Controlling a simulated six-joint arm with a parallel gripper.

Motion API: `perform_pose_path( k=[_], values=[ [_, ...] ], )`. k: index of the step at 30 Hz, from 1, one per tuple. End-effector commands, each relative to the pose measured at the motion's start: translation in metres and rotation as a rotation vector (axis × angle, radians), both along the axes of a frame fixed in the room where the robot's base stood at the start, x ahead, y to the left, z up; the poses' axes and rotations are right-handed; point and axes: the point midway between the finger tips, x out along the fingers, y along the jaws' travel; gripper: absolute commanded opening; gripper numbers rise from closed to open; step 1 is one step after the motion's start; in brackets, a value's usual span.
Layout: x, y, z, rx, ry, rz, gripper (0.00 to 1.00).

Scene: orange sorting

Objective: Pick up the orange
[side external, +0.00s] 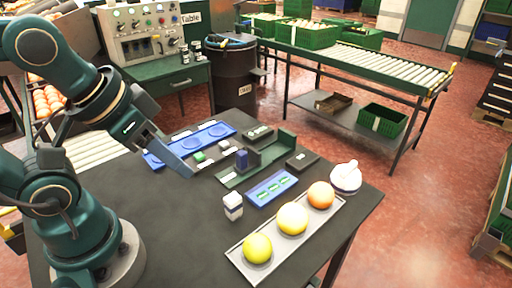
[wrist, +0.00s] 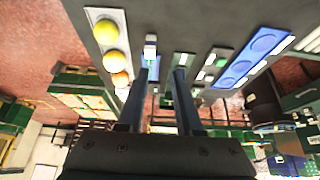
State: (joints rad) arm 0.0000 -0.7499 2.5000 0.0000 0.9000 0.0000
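The orange (side external: 320,195) sits at the far end of a pale tray (side external: 238,254) on the dark table. A yellow-orange fruit (side external: 292,218) lies in the tray's middle and a yellow fruit (side external: 257,247) at its near end. In the wrist view the orange (wrist: 121,79) shows left of my fingers, partly behind the left one. My gripper (wrist: 165,72) is open, with two fingers apart and nothing held between them. In the side view my gripper (side external: 182,165) is above the table's left part, well apart from the orange.
A white mortar-like bowl (side external: 345,179) stands close beyond the orange. A small white-capped bottle (side external: 233,206), a blue tray (side external: 271,187), a green holder (side external: 236,179) and a long blue tray (side external: 190,144) occupy the table. The table's front left area is clear.

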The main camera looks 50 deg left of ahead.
Motion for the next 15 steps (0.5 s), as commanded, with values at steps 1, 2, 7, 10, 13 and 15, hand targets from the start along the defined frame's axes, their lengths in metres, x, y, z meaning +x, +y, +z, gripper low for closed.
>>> perform_pose_path(
  k=[1, 2, 7, 10, 13, 15],
  values=[
    [0.0, 0.0, 0.0, 0.0, 0.0, 0.0, 0.57],
    [0.0, 0.0, 0.0, 0.0, 0.0, 0.0, 0.69],
    [0.0, 0.0, 0.0, 0.0, 0.0, 0.0, 0.8],
    [0.0, 0.0, 0.0, 0.0, 0.0, 0.0, 0.8],
    [0.0002, 0.0, 0.0001, -0.006, -0.001, 0.011, 0.8],
    [0.0056, -0.0022, 0.008, -0.036, -0.028, 0.043, 0.8]
  ],
)
